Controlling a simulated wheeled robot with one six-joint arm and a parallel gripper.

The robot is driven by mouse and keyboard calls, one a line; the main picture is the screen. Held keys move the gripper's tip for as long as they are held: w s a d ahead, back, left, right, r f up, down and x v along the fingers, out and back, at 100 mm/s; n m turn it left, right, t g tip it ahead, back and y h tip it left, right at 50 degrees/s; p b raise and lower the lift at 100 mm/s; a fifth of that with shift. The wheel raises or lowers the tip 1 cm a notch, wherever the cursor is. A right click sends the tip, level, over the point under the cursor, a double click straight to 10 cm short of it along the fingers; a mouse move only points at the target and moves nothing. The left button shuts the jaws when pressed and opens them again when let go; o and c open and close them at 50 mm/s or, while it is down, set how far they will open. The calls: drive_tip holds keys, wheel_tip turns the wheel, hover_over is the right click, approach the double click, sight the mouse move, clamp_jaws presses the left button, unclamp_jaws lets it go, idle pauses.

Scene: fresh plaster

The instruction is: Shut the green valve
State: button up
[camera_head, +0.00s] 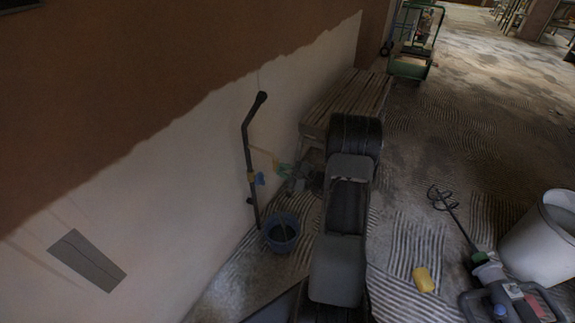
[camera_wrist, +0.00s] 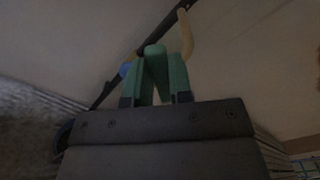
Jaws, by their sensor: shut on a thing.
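The green valve handle (camera_wrist: 154,48) sits between the two green fingers of my gripper (camera_wrist: 160,66) in the wrist view, and the fingers are shut on it. In the head view a small patch of green (camera_head: 281,169) shows at the end of my arm, beside the dark pipe (camera_head: 247,150) on the wall. I cannot tell handle from fingers there. A blue part (camera_head: 258,179) is on the pipe, left of my gripper; a blue part (camera_wrist: 125,70) also shows in the wrist view. My fingers and the low light hide the handle's exact angle.
A blue bucket (camera_head: 281,246) stands under the pipe. A wooden bench (camera_head: 345,98) is along the wall behind my arm. A white tub (camera_head: 525,245), a mixer (camera_head: 490,272) and a yellow sponge (camera_head: 424,279) are on the floor at right. A green trolley (camera_head: 410,65) stands farther back.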

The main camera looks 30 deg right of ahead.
drive_tip(key=n+b, duration=0.2)
drive_tip(key=f+n+b, duration=0.1)
drive_tip(key=n+b, duration=0.1)
drive_tip(key=f+n+b, duration=0.1)
drive_tip(key=b, duration=0.2)
drive_tip(key=shift+s+a+f+n, duration=0.1)
drive_tip(key=shift+s+a+n, duration=0.1)
drive_tip(key=shift+a+n, duration=0.2)
drive_tip(key=shift+f+n, duration=0.4)
drive_tip(key=shift+n, duration=0.8)
drive_tip(key=o, duration=0.7)
drive_tip(key=shift+o, duration=0.2)
